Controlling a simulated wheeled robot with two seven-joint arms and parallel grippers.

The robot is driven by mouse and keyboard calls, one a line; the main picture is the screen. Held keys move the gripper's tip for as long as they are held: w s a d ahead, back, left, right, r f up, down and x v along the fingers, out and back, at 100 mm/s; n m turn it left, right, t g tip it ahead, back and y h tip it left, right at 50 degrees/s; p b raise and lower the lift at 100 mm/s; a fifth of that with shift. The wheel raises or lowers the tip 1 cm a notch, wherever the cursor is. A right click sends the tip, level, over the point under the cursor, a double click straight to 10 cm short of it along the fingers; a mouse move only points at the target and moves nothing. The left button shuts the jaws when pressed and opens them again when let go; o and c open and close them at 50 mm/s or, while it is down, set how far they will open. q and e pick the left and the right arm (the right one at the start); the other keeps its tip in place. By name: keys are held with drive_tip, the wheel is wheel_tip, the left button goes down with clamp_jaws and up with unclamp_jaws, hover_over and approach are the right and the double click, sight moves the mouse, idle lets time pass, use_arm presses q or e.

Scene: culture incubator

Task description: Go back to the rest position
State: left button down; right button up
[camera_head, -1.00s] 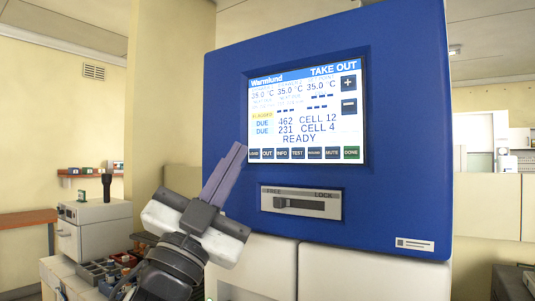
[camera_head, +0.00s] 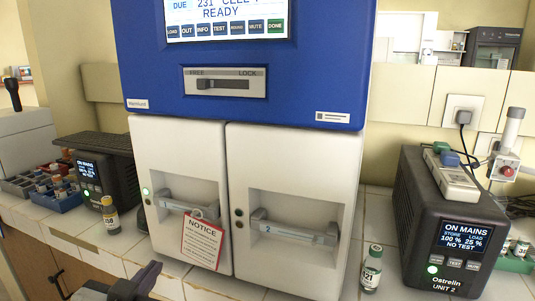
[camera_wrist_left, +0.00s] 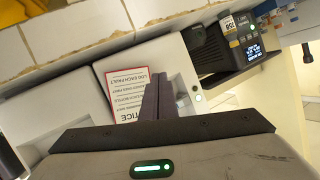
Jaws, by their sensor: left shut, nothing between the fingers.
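My left gripper (camera_head: 146,277) is at the bottom edge of the head view, low in front of the incubator doors. Its fingers are together and empty. In the left wrist view the closed fingers (camera_wrist_left: 158,95) stand in front of the white door with the notice. The incubator has a blue upper panel (camera_head: 290,105) with a partly cut-off screen (camera_head: 225,15) reading READY, and a FREE/LOCK slider (camera_head: 224,83). Below are two white doors with handles (camera_head: 295,233). A NOTICE card (camera_head: 202,240) hangs on the left handle. My right gripper is not in view.
A power unit marked Ostrelin Unit 2 (camera_head: 455,215) stands at right, with a vial (camera_head: 371,268) beside it. Another unit (camera_head: 105,170) and a vial (camera_head: 110,214) stand at left, near blue racks (camera_head: 62,200). The tiled counter edge (camera_head: 100,255) runs below the doors.

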use_arm(q)
drive_tip(key=s+f+g, duration=1.1)
drive_tip(key=s+f, duration=1.2)
drive_tip(key=s, duration=0.4)
drive_tip(key=w+d+f+t+h, duration=0.3)
drive_tip(key=w+d+f+t, duration=0.1)
drive_tip(key=f, duration=0.7)
drive_tip(key=shift+d+f+n+t, duration=0.25)
drive_tip(key=shift+d+n+t, duration=0.2)
drive_tip(key=shift+d, duration=0.4)
drive_tip(key=shift+a, duration=0.1)
